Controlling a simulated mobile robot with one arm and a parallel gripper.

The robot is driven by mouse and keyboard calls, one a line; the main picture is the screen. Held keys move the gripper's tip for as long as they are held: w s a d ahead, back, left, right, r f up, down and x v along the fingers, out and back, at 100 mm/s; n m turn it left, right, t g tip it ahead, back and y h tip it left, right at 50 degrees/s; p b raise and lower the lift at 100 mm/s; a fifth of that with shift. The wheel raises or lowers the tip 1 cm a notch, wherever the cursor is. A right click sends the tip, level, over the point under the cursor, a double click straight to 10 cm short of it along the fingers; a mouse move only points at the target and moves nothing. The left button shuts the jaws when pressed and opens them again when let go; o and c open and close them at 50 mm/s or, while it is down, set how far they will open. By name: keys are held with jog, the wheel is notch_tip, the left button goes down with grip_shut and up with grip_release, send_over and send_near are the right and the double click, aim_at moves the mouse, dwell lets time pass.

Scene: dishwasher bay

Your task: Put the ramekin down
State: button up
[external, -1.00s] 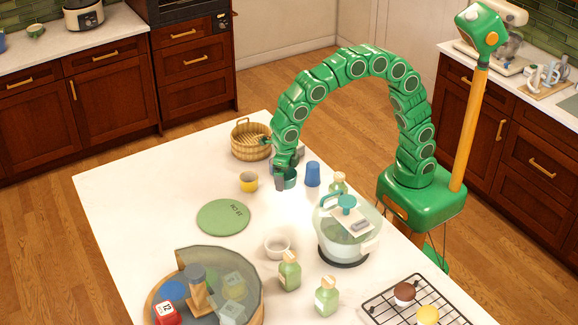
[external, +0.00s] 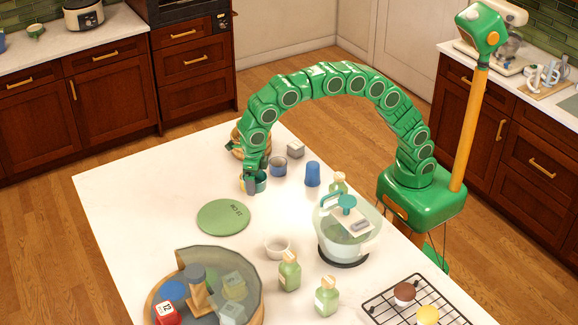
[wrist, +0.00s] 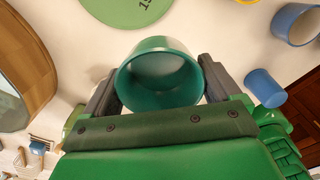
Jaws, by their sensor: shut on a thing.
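The ramekin is a small teal-green round cup (external: 261,183), held at my gripper's tip over the white counter. In the wrist view the ramekin (wrist: 160,85) sits between the two dark fingers, its open mouth facing the camera. My gripper (external: 255,185) is shut on it. I cannot tell whether its base touches the counter. A yellow cup (external: 243,182) is right by it in the external view, mostly hidden by my gripper.
A grey-blue cup (external: 278,167), a blue tumbler (external: 312,174) and a grey block (external: 296,149) stand to the right. A wicker basket (external: 235,147) is behind my arm. A round green mat (external: 223,217) lies in front, with bare counter around it. A white bowl (external: 277,249) stands nearer.

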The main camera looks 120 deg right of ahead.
jog(key=w+f, duration=0.3)
jog(key=w, duration=0.3)
send_over(225, 223)
jog(key=shift+s+f, duration=0.2)
jog(key=shift+f, duration=2.65)
jog(key=shift+w+f, duration=0.15)
jog(key=shift+f, duration=1.5)
jog(key=shift+f, duration=0.15)
jog(key=o, duration=0.8)
